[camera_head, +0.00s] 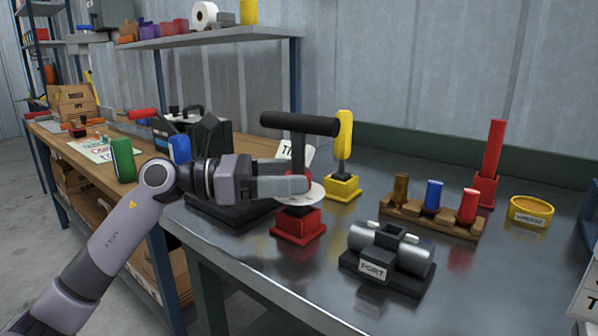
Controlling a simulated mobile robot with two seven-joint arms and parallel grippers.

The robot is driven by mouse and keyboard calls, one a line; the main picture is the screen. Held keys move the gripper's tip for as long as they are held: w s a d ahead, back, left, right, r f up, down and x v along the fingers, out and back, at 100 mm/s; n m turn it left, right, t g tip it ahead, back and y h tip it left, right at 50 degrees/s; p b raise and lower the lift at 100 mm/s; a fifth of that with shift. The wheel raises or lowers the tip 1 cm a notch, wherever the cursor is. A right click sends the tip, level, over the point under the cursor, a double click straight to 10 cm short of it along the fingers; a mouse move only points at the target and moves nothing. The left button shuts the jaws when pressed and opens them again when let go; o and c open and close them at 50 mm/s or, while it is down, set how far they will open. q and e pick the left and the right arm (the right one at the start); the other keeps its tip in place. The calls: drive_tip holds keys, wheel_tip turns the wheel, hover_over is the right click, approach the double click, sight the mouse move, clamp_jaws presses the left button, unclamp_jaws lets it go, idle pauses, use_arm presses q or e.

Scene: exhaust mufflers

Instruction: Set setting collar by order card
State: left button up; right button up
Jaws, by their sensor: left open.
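My left gripper (298,184) is open at the shaft of a tool with a black T-handle (299,124). The tool stands upright on a red base (299,227), with a pale round disc (312,195) just above the base. The gripper hides part of the shaft and disc, so I cannot tell whether it touches them. A white card (284,150) with large letters shows partly behind the tool. Another lettered card (585,297) is cut off at the right edge. I cannot tell which part is the setting collar. My right gripper is not in view.
A yellow-handled tool (344,135) stands in a yellow base behind. A wooden rack (435,222) holds brown, blue and red pegs. A metal cylinder sits in a labelled black cradle (385,277). A red post (493,150) and yellow ring dish (530,210) stand right. The front right tabletop is clear.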

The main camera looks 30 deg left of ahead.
use_arm(q)
drive_tip(key=shift+x, duration=1)
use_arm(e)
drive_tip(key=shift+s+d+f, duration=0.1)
